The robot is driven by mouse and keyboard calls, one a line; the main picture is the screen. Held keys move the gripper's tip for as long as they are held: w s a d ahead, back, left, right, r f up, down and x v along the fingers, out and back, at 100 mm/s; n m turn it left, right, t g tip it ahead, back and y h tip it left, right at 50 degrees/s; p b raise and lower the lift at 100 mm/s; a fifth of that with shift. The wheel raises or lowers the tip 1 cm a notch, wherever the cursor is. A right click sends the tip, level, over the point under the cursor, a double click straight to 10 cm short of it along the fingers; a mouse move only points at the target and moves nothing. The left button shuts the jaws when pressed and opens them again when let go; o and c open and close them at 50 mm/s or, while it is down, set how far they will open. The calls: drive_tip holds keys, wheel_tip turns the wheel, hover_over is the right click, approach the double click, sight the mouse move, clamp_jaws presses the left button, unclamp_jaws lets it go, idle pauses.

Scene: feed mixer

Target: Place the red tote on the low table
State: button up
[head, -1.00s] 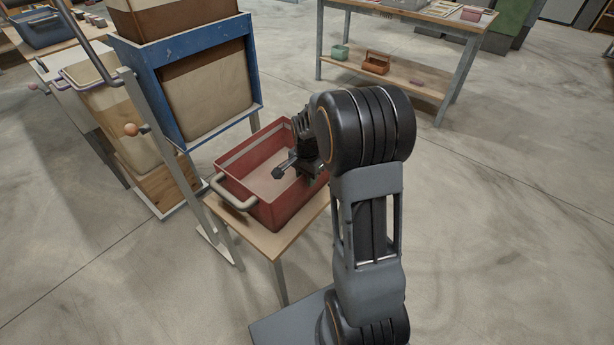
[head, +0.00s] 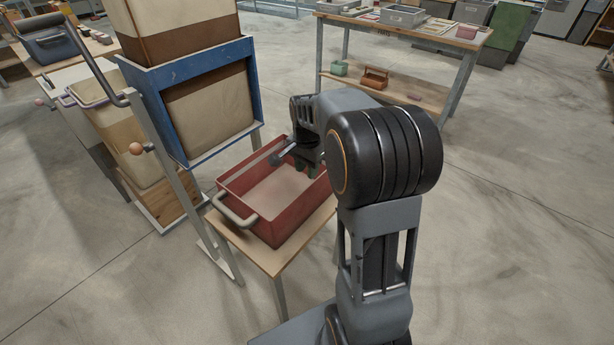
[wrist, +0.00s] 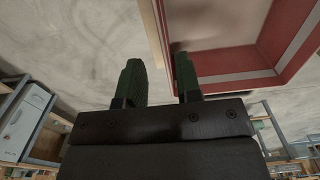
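The red tote (head: 292,224) stands upright on the low wooden table (head: 262,258), its pale handle (head: 236,217) toward the near left. It looks empty, with a pale inner floor. My gripper (head: 301,168) is over the tote's far side in the head view, partly hidden by my arm.
A blue-framed hopper (head: 190,110) stands just behind and left of the low table, with a slanted metal handle and knob (head: 136,148) close by. A shelved workbench (head: 405,95) stands at the back. The floor to the right is open.

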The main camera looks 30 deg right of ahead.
drive_tip(key=shift+s+a+r, duration=0.1)
drive_tip(key=shift+r, duration=0.4)
drive_tip(key=s+a+n+t, duration=0.1)
drive_tip(key=s+a+n, duration=0.3)
drive_tip(key=s+n, duration=0.2)
drive_tip(key=s+a+r+n+t, duration=0.1)
drive_tip(key=s+a+n+t, duration=0.1)
drive_tip(key=s+a+n, duration=0.3)
drive_tip(key=s+n, duration=0.2)
drive_tip(key=s, duration=0.2)
drive_tip(key=shift+s+r, duration=0.3)
